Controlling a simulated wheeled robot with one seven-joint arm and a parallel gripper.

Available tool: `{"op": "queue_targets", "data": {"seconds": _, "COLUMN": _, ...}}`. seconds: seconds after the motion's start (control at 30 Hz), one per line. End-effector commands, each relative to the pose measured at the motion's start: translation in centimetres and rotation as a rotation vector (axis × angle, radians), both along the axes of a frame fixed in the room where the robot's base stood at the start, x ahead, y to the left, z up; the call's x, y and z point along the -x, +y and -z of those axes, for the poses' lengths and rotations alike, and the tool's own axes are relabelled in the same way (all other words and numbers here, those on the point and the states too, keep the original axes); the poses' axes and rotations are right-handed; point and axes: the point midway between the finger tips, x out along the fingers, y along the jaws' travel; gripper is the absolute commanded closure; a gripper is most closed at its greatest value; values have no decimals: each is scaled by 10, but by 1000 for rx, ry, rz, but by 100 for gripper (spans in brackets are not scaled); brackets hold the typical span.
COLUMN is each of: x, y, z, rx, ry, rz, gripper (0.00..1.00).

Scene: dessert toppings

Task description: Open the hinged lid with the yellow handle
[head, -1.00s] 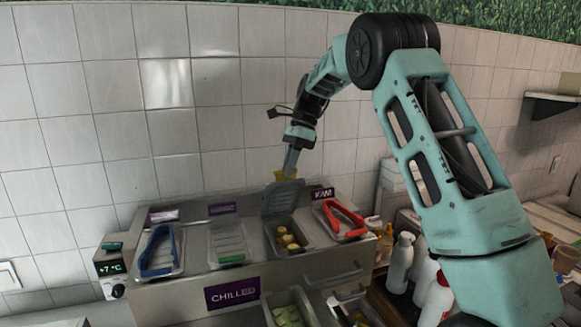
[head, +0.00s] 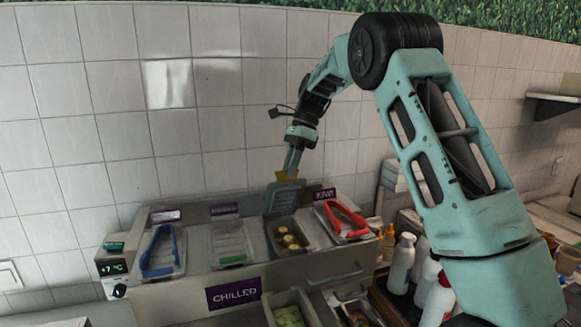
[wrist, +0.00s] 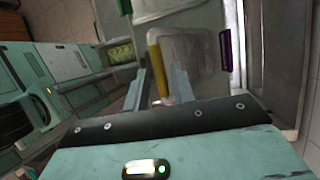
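The grey lid (head: 286,200) with the yellow handle (head: 281,178) stands raised at the back of its compartment. Under it, the open bin (head: 273,232) shows several yellowish pieces (head: 288,240). My gripper (head: 291,172) is above the lid, at its handle. In the wrist view, the yellow handle (wrist: 156,68) runs along the edge of the lid (wrist: 196,58). The two fingers of my gripper (wrist: 158,72) are apart, one on each side of the handle, with visible gaps. Any touch between finger and handle cannot be made out.
Closed clear lids with a blue handle (head: 157,243), a green handle (head: 233,259) and a red handle (head: 343,220) flank the open bin. A tiled wall (head: 120,130) stands close behind. White bottles (head: 401,262) stand at the right. A temperature display (head: 112,268) is at the left.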

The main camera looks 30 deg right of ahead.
Motion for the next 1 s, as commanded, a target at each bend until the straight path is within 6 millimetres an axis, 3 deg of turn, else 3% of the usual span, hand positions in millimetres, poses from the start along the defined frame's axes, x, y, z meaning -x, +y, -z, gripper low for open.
{"op": "queue_targets", "data": {"seconds": 0.47, "x": -1, "y": -5, "z": -6, "rx": 1, "ry": -3, "rz": 1, "gripper": 60}}
{"op": "queue_targets", "data": {"seconds": 1.0, "x": -5, "y": -42, "z": -88, "rx": 2, "ry": -2, "rz": 2, "gripper": 60}}
